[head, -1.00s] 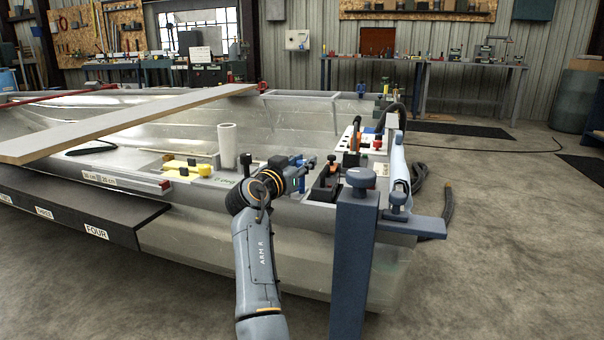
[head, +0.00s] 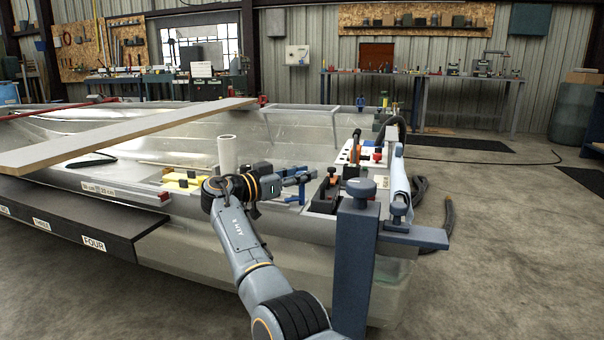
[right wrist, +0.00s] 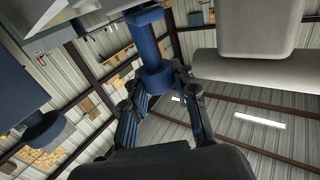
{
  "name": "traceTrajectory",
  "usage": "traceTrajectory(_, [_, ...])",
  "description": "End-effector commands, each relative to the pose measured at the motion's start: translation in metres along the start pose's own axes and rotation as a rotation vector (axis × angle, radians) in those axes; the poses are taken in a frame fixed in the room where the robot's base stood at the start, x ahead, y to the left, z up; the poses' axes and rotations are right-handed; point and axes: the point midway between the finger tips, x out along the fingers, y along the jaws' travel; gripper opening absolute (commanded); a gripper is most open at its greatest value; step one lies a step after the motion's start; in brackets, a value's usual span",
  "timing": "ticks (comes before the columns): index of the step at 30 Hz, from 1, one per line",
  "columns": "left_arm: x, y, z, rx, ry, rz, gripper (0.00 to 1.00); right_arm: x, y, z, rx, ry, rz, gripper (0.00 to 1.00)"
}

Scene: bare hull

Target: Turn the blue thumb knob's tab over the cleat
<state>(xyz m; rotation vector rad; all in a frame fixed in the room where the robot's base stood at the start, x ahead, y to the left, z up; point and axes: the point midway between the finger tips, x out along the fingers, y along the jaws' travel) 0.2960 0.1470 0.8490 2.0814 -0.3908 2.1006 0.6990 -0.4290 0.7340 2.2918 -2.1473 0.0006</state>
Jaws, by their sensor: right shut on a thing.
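My right gripper (head: 308,175) reaches in from the left over the hull's edge, its fingers pointing right. In the right wrist view the two dark fingers with blue pads (right wrist: 163,88) close on a blue cylindrical part (right wrist: 155,72) with a thinner blue stem beyond it. I take this part for the blue thumb knob. In the head view the knob is small and largely lost against the gripper; a thin blue post (head: 301,191) shows just below the fingers. I cannot make out its tab or the cleat. My left gripper is not in view.
A large blue clamp (head: 352,260) stands in front, right of my arm. Beside the gripper are a black-and-orange toggle clamp (head: 328,190) and a white panel (head: 349,156). A white cylinder (head: 227,153) and yellow blocks (head: 182,179) are to the left. A plank (head: 120,135) crosses the hull.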

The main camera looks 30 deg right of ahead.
Motion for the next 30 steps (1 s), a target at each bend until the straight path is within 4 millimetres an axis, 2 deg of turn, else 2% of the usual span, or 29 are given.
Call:
traceTrajectory(28, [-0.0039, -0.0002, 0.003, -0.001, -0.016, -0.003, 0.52, -0.0011, 0.0, 0.0032, -0.003, -0.006, 0.018, 0.0])
traceTrajectory(29, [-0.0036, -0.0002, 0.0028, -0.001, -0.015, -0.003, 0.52, -0.0011, 0.0, 0.0032, -0.003, -0.006, 0.018, 0.33])
traceTrajectory(30, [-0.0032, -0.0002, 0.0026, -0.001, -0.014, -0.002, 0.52, -0.0011, 0.0, 0.0031, -0.003, -0.005, 0.018, 0.41])
